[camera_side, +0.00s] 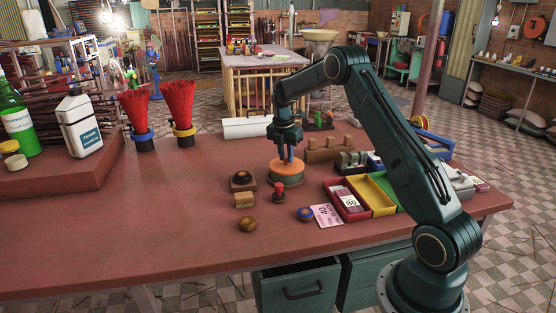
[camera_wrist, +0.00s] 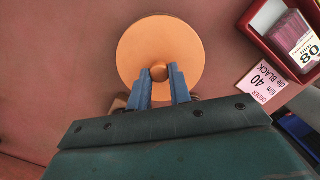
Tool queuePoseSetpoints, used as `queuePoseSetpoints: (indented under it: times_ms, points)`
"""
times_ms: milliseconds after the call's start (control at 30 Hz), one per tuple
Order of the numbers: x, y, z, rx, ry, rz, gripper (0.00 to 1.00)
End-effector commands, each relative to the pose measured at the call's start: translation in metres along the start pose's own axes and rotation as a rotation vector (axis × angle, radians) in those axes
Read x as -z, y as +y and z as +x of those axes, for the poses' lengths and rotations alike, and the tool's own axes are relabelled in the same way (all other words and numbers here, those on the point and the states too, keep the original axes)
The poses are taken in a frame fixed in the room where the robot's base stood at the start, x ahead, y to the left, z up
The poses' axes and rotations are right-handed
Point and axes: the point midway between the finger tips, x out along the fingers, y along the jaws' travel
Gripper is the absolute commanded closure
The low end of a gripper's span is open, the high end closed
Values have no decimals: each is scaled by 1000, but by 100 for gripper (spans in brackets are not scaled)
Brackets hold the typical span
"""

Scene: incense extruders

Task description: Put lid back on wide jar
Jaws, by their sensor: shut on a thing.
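The wide jar (camera_side: 286,182) is a low, dark, round pot standing on the red table near the middle of the side view. Its orange round lid (camera_side: 276,168) is at the jar's top; I cannot tell whether it is fully seated. In the wrist view the lid (camera_wrist: 150,38) is a flat orange disc with a small knob (camera_wrist: 159,73) at its centre. My gripper (camera_side: 289,158) points down over the lid. Its blue fingers (camera_wrist: 159,80) are shut on the knob.
A red tray (camera_side: 346,203) and a yellow tray (camera_side: 373,195) stand right of the jar, beside a pink card (camera_side: 326,215). A small red-topped piece (camera_side: 279,192) and a dark block (camera_side: 243,180) are close in front and left. The table's left middle is clear.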

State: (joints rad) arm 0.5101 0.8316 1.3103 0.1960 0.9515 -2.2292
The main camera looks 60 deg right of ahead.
Motion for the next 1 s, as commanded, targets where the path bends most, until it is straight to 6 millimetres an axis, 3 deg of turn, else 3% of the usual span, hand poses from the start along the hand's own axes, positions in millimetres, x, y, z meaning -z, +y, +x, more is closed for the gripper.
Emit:
queuePoseSetpoints:
  times_ms: [433, 467, 567, 767, 900, 1000]
  points:
    - [0, 0, 0, 0, 0, 0, 100]
    - [0, 0, 0, 0, 0, 0, 74]
    - [0, 0, 0, 0, 0, 0, 55]
    - [0, 0, 0, 0, 0, 0, 55]
    - [0, 0, 0, 0, 0, 0, 33]
    - [0, 0, 0, 0, 0, 0, 33]
